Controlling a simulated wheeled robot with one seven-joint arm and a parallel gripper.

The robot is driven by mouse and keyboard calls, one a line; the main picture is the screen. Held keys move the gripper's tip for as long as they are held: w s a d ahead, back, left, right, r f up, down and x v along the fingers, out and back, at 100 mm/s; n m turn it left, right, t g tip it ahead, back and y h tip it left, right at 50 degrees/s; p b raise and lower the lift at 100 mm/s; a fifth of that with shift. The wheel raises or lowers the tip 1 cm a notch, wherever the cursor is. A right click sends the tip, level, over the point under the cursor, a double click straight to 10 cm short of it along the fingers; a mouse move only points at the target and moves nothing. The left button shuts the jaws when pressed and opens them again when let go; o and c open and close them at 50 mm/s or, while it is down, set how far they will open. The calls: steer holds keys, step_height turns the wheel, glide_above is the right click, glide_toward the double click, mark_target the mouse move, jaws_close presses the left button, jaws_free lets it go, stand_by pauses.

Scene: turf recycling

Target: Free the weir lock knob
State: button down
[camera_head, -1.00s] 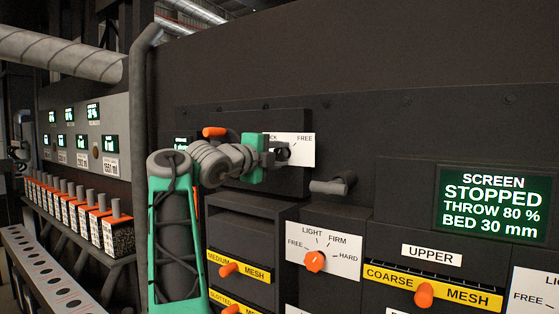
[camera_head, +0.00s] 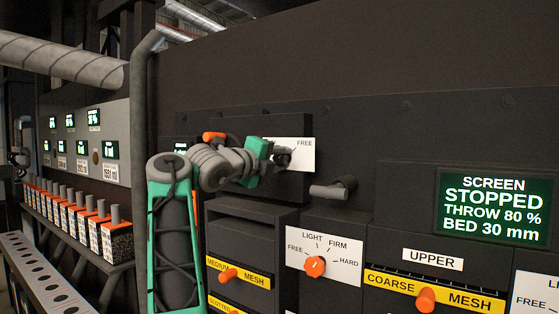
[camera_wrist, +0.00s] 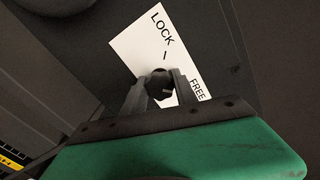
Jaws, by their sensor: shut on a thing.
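The weir lock knob (camera_wrist: 160,84) is small and dark, on a white plate (camera_wrist: 133,48) marked LOCK and FREE. My gripper (camera_wrist: 161,92) is shut on the knob, with one finger on each side of it. A short pale mark shows on the knob, off to the FREE side in the wrist view. In the head view my gripper (camera_head: 284,157) is at the plate (camera_head: 303,157) and rolled over at a tilt. There it hides most of the knob and the word LOCK; FREE is readable.
A grey handle (camera_head: 334,188) sticks out just below and right of the plate. Orange knobs (camera_head: 315,266) and mesh drawers (camera_head: 432,286) lie lower down. A screen (camera_head: 493,208) reads STOPPED. Boxes with orange tops (camera_head: 98,211) stand at the left.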

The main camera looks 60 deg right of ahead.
steer(key=c, duration=1)
jaws_free()
steer(key=shift+o, duration=0.2)
steer(key=w+a+b, duration=0.1)
steer(key=a+b, duration=0.1)
steer(key=a, duration=0.5)
steer(key=shift+a, duration=0.4)
steer(key=shift+w, duration=0.1)
